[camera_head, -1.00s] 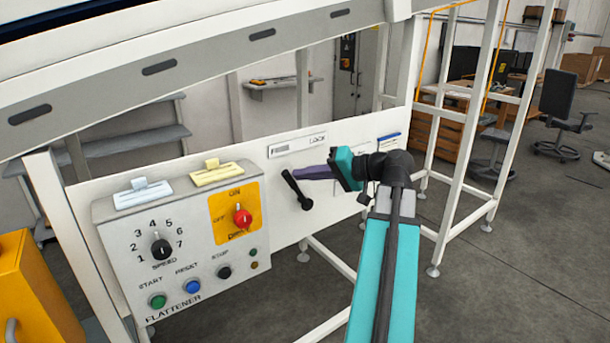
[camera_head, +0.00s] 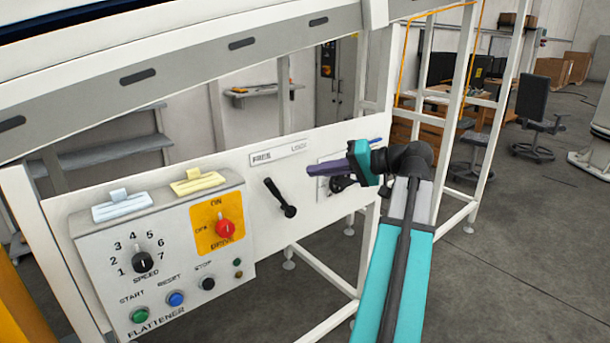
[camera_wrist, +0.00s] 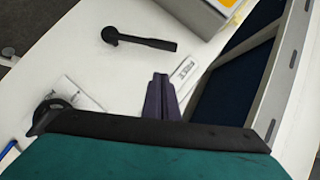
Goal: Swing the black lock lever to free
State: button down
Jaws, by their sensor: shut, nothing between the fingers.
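The black lock lever (camera_head: 278,196) is on the white panel (camera_head: 262,235). Its rounded end is at lower right and its arm slants up and left, toward the FREE side of the FREE/LOCK label (camera_head: 280,152). In the wrist view the lever (camera_wrist: 145,41) lies beyond the fingertips, with clear panel between. My gripper (camera_head: 309,170) has its purple fingers shut and empty, to the right of the lever and apart from it. The shut fingers also show in the wrist view (camera_wrist: 160,78).
A control box (camera_head: 165,265) with knobs, buttons and two switches on top stands left of the lever. A round black part (camera_wrist: 50,110) on a pale plate is beside my gripper, partly hidden. White frame posts (camera_head: 455,105) stand to the right.

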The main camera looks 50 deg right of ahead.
jog(key=shift+v, duration=2.05)
